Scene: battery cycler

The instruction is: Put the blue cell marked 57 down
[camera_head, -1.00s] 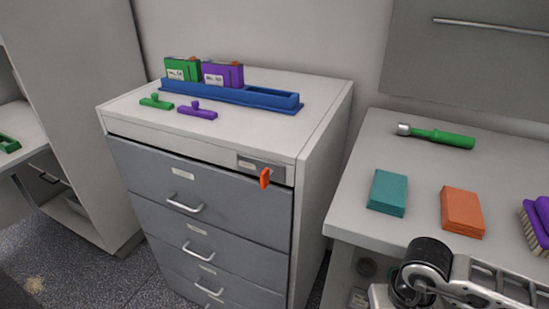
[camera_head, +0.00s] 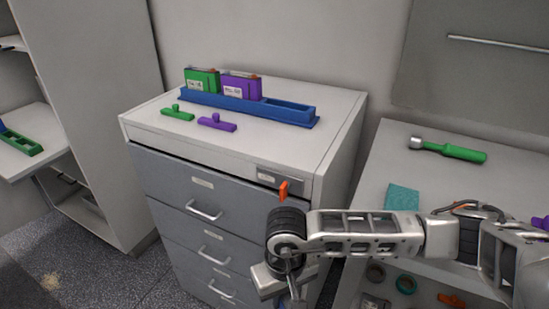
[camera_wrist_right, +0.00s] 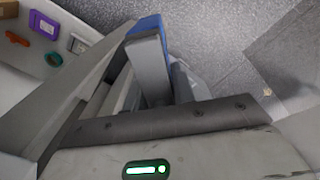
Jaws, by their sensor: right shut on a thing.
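My right gripper (camera_head: 287,284) hangs in front of the drawer cabinet, at the bottom of the head view. It is shut on a blue thing, likely the blue cell (camera_wrist_right: 146,25), which shows past the finger in the right wrist view; its number cannot be read. A blue rack (camera_head: 290,113) stands on the cabinet top. It holds a green cell (camera_head: 202,80) and a purple cell (camera_head: 241,87); its right-hand slot is empty. My left gripper is out of view.
A green handle piece (camera_head: 177,114) and a purple one (camera_head: 217,123) lie in front of the rack on the cabinet (camera_head: 155,123). An orange key (camera_head: 283,189) sticks out of the cabinet front. A green-handled tool (camera_head: 450,150) and teal block (camera_head: 402,197) lie on the right-hand bench.

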